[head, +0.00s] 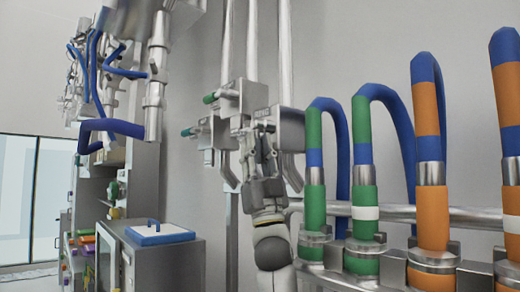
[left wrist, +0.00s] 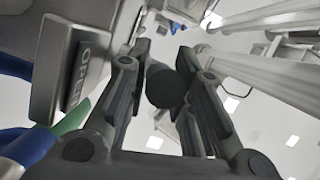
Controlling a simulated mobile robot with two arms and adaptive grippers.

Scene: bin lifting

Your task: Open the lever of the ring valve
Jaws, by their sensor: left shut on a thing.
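My left gripper (head: 262,140) is raised in front of a grey valve box (head: 291,128) on a vertical pipe in the head view. In the left wrist view, the fingers (left wrist: 165,92) are closed around a dark round rod end (left wrist: 165,85), which looks like the valve's lever. The lever is hidden behind the gripper in the head view. My right gripper is in neither view.
Two more grey valve boxes (head: 252,97) (head: 214,130) with green-tipped levers (head: 210,98) (head: 187,132) sit close left of the gripper. Green, blue and orange hoses (head: 432,150) stand close on the right. A cabinet with a blue-edged lid (head: 160,232) stands lower left.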

